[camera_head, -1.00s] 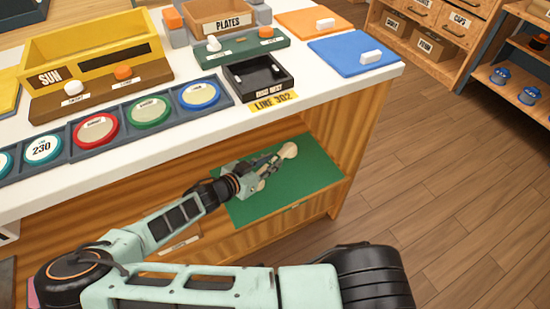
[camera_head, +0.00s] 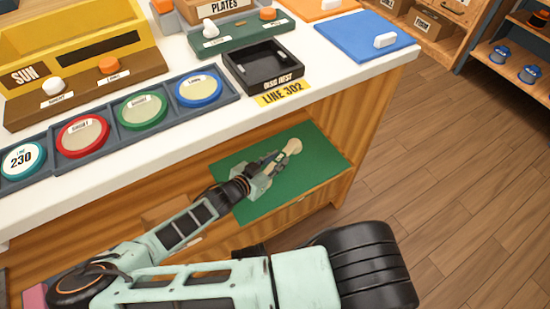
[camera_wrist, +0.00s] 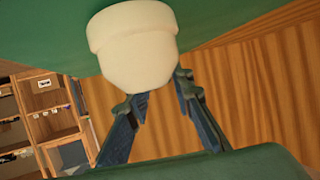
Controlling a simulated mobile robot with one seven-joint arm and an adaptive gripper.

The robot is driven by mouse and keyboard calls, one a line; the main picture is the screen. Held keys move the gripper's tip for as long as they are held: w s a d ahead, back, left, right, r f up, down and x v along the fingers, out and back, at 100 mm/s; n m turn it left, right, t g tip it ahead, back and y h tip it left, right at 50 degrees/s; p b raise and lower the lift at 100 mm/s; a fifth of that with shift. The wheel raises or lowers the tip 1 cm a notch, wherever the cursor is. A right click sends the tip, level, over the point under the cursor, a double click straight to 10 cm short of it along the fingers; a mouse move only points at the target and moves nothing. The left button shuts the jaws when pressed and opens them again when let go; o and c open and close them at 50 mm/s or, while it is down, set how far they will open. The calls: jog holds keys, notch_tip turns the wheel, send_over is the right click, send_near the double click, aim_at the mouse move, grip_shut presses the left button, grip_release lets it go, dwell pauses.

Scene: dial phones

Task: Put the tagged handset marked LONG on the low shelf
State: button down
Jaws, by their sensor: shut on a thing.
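A cream handset (camera_head: 292,146) is at the end of my gripper (camera_head: 280,160), over the green-covered low shelf (camera_head: 315,175) under the counter. Its rounded cream end (camera_wrist: 133,45) fills the upper middle of the wrist view, with my gripper's dark fingers (camera_wrist: 158,100) on both sides of it. My gripper is shut on the handset. No tag marking is readable on it, and I cannot tell whether it touches the shelf surface. Most of the handset's length is hidden by my gripper.
The counter edge (camera_head: 150,165) overhangs the shelf. On top are a black tray (camera_head: 262,72) by the LINE 302 label (camera_head: 284,93), round coloured dials, a yellow SUN bin (camera_head: 70,45) and a blue mat (camera_head: 350,35). Wooden floor (camera_head: 450,180) is clear at right.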

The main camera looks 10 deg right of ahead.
jog(key=shift+f, duration=0.1)
jog(key=c, duration=1.7)
grip_release()
jog(key=shift+s+a+r, duration=0.15)
jog(key=shift+a+r, duration=0.05)
jog(key=shift+r, duration=0.05)
jog(key=p+v, duration=0.3)
jog(key=v, duration=0.8)
jog(key=shift+s+r, duration=0.1)
jog(key=shift+s+a, duration=0.1)
jog(key=shift+a, duration=0.15)
